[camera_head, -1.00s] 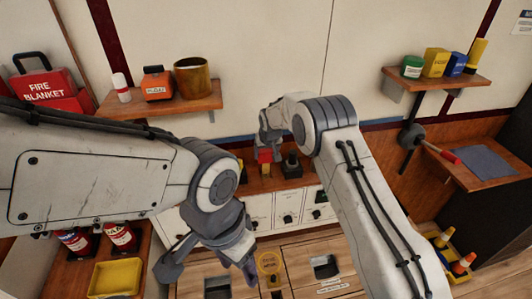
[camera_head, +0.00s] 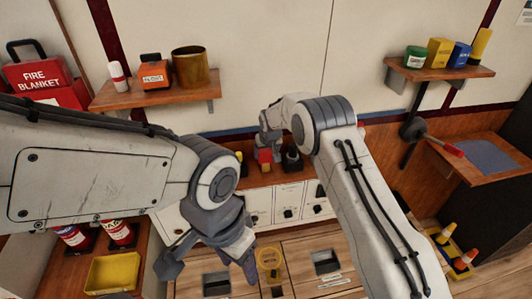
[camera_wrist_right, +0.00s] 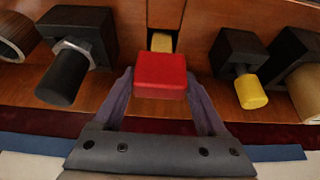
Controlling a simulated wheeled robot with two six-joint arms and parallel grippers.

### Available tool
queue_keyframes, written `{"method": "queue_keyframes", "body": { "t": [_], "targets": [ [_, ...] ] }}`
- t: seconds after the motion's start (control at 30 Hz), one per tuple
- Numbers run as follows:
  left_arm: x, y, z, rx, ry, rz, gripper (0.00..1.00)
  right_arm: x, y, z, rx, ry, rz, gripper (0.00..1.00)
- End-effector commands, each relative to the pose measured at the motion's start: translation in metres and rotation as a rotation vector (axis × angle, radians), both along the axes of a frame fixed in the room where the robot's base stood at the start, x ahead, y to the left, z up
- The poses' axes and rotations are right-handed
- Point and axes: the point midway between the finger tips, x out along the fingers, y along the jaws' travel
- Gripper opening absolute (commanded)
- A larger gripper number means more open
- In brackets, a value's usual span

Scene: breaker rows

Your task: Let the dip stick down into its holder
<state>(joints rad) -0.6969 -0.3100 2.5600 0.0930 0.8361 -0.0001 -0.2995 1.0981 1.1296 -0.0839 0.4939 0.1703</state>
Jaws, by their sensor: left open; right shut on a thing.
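The dip stick's red block-shaped head (camera_head: 264,155) is between the fingers of my right gripper (camera_wrist_right: 160,84), which is shut on it; the red head (camera_wrist_right: 160,72) is central in the right wrist view. A yellow piece (camera_wrist_right: 161,42) shows just beyond the head; I cannot tell whether it is part of the stick or of the holder. The rest of the stick and the holder opening are hidden. My left gripper (camera_head: 207,260) is open and empty, well in front of the drawer fronts.
A black block with a metal-collared black knob (camera_wrist_right: 67,70) and a black block with a yellow knob (camera_wrist_right: 248,88) flank the red head. A yellow bin (camera_head: 112,272) stands at lower left. Shelves (camera_head: 155,95) with containers hang on the wall.

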Motion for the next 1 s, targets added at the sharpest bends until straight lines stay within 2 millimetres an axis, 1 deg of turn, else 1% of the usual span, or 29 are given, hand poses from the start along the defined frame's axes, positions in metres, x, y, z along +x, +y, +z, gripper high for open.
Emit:
{"method": "queue_keyframes", "body": {
  "t": [0.97, 1.0],
  "targets": [
    [0.0, 0.0, -0.026, 0.0, 0.0, 0.0, 0.59, 0.001, 0.0, -0.035, 0.0, -0.002, 0.0, 0.0],
    [0.0, 0.0, -0.024, 0.0, 0.0, 0.0, 0.59, 0.001, 0.0, -0.033, 0.0, -0.002, 0.0, 0.9]
  ]
}}
